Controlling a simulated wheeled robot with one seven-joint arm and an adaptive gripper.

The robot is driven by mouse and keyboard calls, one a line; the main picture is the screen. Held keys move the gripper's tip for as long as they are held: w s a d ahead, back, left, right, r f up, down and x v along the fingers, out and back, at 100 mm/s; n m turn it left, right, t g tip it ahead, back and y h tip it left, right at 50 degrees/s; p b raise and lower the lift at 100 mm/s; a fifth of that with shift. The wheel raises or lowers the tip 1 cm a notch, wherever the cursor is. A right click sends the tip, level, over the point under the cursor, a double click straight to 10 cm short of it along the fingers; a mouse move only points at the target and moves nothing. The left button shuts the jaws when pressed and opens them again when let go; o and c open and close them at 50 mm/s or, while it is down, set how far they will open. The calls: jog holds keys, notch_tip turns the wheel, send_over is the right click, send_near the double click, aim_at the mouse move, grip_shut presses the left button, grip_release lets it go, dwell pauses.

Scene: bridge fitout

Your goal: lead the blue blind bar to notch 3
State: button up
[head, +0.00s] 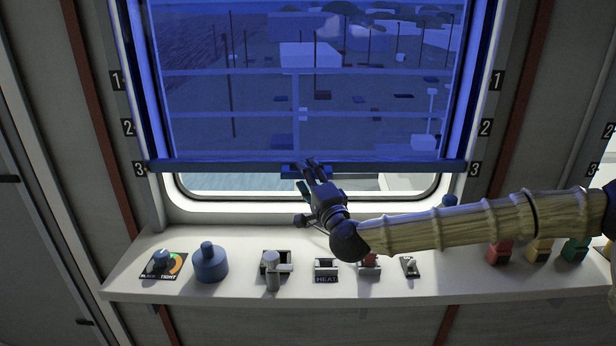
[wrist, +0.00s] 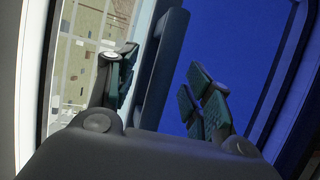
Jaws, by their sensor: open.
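The blue blind (head: 300,85) covers most of the window. Its bar (head: 220,166) runs level across the lower window, its ends beside the marks "3" on both sides. A small dark blue grip (head: 291,171) sits at the middle of the bar. My gripper (head: 311,174) is open at this grip, coming from below and right. In the wrist view the bar (wrist: 170,60) shows as a dark band between the spread fingers of my gripper (wrist: 160,88). I cannot tell if either finger touches it.
Marks "1" (head: 116,80) and "2" (head: 128,127) stand above "3" (head: 140,169). A white shelf (head: 215,290) below the window carries a dial (head: 163,261), a blue knob (head: 210,262), switches and coloured blocks (head: 540,250). My arm passes over its right part.

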jog(key=b+v, duration=0.1)
jog(key=v, duration=0.5)
jog(key=shift+s, duration=0.25)
jog(key=shift+d, duration=0.1)
dwell(0.3)
